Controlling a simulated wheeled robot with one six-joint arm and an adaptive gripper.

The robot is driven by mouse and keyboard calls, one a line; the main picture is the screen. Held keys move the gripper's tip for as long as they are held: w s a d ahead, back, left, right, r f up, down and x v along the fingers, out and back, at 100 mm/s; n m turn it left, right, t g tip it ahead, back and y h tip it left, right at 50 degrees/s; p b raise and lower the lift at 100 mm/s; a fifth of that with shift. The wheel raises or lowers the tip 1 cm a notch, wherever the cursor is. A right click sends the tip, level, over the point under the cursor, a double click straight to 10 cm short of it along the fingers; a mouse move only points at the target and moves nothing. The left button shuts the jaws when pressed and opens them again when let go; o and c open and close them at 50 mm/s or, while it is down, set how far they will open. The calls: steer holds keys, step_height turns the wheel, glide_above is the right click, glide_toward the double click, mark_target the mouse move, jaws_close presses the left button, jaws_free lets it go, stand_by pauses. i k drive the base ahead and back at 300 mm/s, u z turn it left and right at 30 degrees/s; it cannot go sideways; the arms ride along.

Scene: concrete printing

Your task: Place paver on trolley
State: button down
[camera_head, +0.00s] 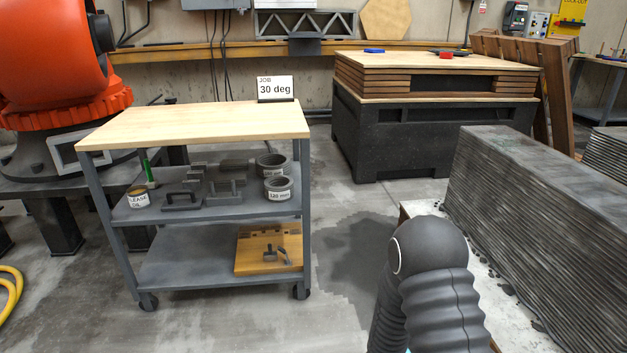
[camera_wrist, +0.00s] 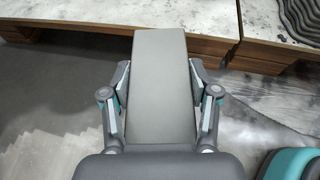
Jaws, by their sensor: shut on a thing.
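In the wrist view, my gripper (camera_wrist: 160,105) is shut on a grey rectangular paver (camera_wrist: 158,70), one finger on each of its long sides. The paver's far end reaches over the edge of a pale board on wood; its near end is hidden by the gripper body. In the head view, the trolley (camera_head: 93,190) stands left of centre, with a bare light wooden top (camera_head: 195,125) and grey shelves below. My dark arm shows at the lower right, away from the trolley; the gripper and paver are not visible there.
A "30 deg" job sign (camera_head: 275,88) stands at the trolley top's back right corner. Tools and tins fill its middle shelf. A layered concrete print (camera_head: 545,220) is at the right. A black crate (camera_head: 400,140) stands behind. An orange robot (camera_head: 60,70) is at the left.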

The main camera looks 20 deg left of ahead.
mark_target(174, 123)
steer(key=u, duration=0.7)
steer(key=i, duration=0.8)
steer(key=u, duration=1)
